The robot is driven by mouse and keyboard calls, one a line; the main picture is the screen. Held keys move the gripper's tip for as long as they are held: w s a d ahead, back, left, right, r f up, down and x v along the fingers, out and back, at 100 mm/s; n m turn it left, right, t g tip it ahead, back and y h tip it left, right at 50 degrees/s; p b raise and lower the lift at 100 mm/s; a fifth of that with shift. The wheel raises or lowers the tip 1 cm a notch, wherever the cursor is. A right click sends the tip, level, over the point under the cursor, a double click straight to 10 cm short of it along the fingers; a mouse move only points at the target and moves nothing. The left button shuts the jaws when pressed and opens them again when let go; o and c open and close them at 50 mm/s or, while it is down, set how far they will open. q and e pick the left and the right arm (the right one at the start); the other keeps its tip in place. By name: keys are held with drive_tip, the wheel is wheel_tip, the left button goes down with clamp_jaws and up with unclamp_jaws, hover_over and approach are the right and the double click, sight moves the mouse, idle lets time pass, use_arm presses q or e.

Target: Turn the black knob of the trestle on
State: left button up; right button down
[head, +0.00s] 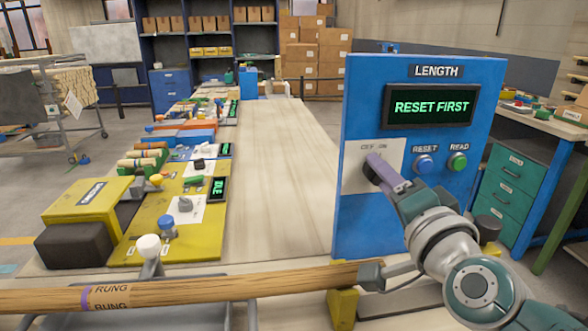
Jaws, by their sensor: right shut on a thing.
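The blue panel (358,110) headed LENGTH stands upright at the right of the bench. Its display (431,106) reads RESET FIRST in green. The black knob (370,174) sits on a pale plate (357,152) at the panel's lower left, under OFF and ON marks. My right gripper (377,171), with purple fingers, reaches in from the lower right and is shut on the knob. The fingers cover part of the knob, so I cannot tell which mark it points to. My left gripper is not in view.
A blue RESET button (424,164) and a green READ button (457,161) are close to my right gripper. A long wooden rung (220,290) lies across the front. Yellow fixtures (150,225) crowd the left; the bench top (275,170) between is clear.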

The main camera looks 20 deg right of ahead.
drive_tip(key=shift+c, duration=2.1)
unclamp_jaws()
drive_tip(key=v, duration=1)
